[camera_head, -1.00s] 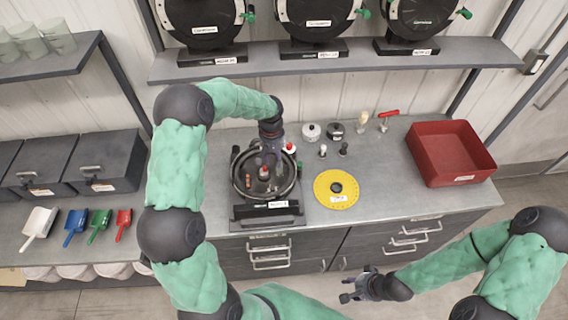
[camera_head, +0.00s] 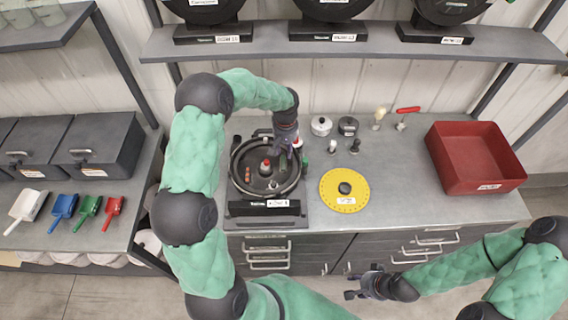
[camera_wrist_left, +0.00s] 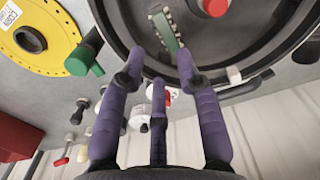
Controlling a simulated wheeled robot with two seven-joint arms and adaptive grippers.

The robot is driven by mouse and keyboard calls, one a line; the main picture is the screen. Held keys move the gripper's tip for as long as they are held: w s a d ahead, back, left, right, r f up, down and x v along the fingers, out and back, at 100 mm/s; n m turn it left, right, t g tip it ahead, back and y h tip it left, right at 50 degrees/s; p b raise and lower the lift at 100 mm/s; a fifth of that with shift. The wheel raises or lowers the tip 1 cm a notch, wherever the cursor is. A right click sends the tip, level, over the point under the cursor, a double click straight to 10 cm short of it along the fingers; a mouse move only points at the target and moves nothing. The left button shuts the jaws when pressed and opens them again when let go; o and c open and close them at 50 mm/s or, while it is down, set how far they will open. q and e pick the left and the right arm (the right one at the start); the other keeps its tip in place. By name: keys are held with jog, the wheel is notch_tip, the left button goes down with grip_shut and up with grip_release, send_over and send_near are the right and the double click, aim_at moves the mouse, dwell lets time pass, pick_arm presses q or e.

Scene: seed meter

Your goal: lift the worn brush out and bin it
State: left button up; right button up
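The round black seed meter housing (camera_head: 233,178) lies open on its stand on the bench, with a red-topped knob (camera_head: 266,164) at its middle. In the left wrist view a green strip with pale bristles (camera_wrist_left: 166,32), seemingly a brush, lies inside the housing (camera_wrist_left: 118,22). Whether it is the worn one I cannot tell. My left gripper (camera_head: 298,153) is over the housing's right side; in its wrist view the fingers (camera_wrist_left: 162,68) are spread and empty, short of the strip. My right gripper (camera_head: 362,284) is open and empty in front of the bench drawers.
A red bin (camera_head: 476,187) stands at the bench's right end. A yellow disc (camera_head: 328,199) lies right of the housing. Small knobs, two round canisters (camera_head: 321,126) and a red-handled tool (camera_head: 407,110) stand behind. Bare bench lies between disc and bin.

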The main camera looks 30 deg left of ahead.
aim_at(285, 164)
pick_arm(q)
notch_tip(285, 164, down, 9)
jog(key=shift+a+r, duration=0.1)
jog(key=shift+r, duration=0.05)
jog(key=c, duration=0.6)
